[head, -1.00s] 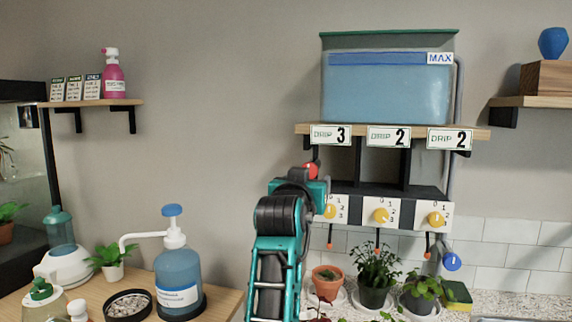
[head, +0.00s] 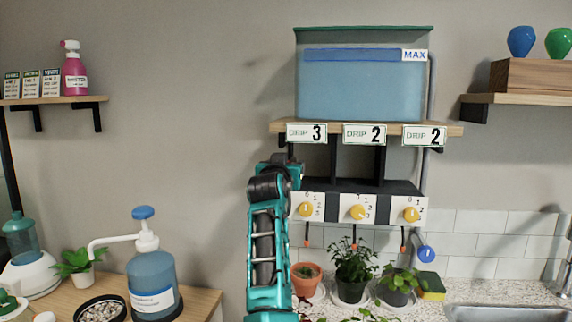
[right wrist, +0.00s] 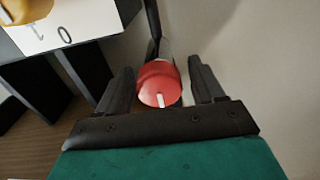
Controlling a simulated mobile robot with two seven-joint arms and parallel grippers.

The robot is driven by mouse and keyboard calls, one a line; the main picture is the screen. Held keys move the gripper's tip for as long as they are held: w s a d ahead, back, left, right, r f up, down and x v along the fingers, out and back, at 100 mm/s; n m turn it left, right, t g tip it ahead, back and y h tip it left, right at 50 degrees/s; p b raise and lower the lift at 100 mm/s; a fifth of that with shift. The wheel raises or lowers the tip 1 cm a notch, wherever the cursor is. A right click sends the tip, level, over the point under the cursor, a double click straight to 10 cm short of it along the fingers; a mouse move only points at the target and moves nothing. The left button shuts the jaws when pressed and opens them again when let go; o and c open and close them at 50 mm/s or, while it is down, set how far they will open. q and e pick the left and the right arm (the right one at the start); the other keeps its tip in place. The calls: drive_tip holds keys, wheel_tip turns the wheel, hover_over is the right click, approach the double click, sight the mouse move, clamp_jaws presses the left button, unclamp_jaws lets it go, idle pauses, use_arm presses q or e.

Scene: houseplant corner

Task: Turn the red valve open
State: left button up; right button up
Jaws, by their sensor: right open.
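The red valve (right wrist: 158,84) is a round red knob with a short white mark on its face, in the middle of the right wrist view. My right gripper (right wrist: 161,66) is open, with one dark finger on each side of the knob and visible gaps between. In the head view my right gripper (head: 279,166) is at the left end of the drip panel below the water tank (head: 360,90), and it hides the red valve. My left gripper is not in view.
White dial plates with yellow knobs (head: 358,212) sit just right of my arm. Potted plants (head: 352,275) stand below on the counter. A blue pump bottle (head: 152,275) stands at left. A blue valve (head: 426,254) hangs at the panel's right.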

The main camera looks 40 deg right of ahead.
drive_tip(key=shift+w+d, duration=0.25)
drive_tip(key=shift+d, duration=0.1)
drive_tip(key=c, duration=0.9)
drive_tip(key=shift+c, duration=0.2)
